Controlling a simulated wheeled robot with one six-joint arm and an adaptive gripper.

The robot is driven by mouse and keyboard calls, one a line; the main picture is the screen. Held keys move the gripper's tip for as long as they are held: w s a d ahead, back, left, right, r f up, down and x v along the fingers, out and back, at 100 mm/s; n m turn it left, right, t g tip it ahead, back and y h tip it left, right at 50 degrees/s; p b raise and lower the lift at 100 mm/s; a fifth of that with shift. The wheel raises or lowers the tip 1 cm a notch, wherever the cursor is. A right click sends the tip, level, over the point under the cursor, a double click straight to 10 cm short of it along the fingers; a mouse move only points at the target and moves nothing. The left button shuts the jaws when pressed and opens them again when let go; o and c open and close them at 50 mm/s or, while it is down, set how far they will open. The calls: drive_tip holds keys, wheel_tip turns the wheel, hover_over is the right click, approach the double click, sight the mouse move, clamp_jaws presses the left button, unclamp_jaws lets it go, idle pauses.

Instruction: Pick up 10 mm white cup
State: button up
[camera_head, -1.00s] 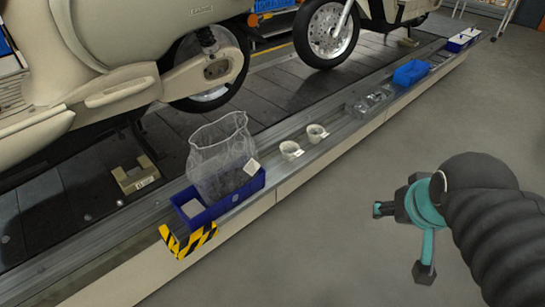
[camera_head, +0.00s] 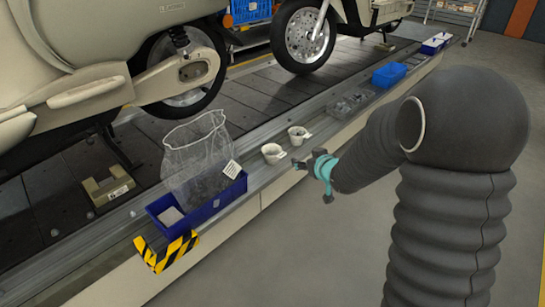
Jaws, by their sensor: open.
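Two small white cups with handles stand upright on the metal ledge along the conveyor. The nearer white cup (camera_head: 272,153) is next to the blue bin, and the farther white cup (camera_head: 298,136) is a little to its right. Both have small labels too small to read, so I cannot tell which is the 10 mm one. My gripper (camera_head: 311,163), dark with teal parts, is open and empty. In the picture it is just right of and below the cups, near the ledge's outer edge; it does not appear to touch either cup.
Clear bags (camera_head: 346,105) and another blue bin (camera_head: 389,75) lie farther along the ledge. Scooters stand on the conveyor behind. The grey floor (camera_head: 300,255) in front is clear.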

drive_tip(key=n+y, duration=0.1)
drive_tip(key=y, duration=0.1)
approach(275, 160)
drive_tip(key=b+x, duration=0.1)
drive_tip(key=x, duration=1)
drive_tip(key=shift+b, duration=0.3)
drive_tip(key=shift+d, duration=0.1)
drive_tip(key=c, duration=0.9)
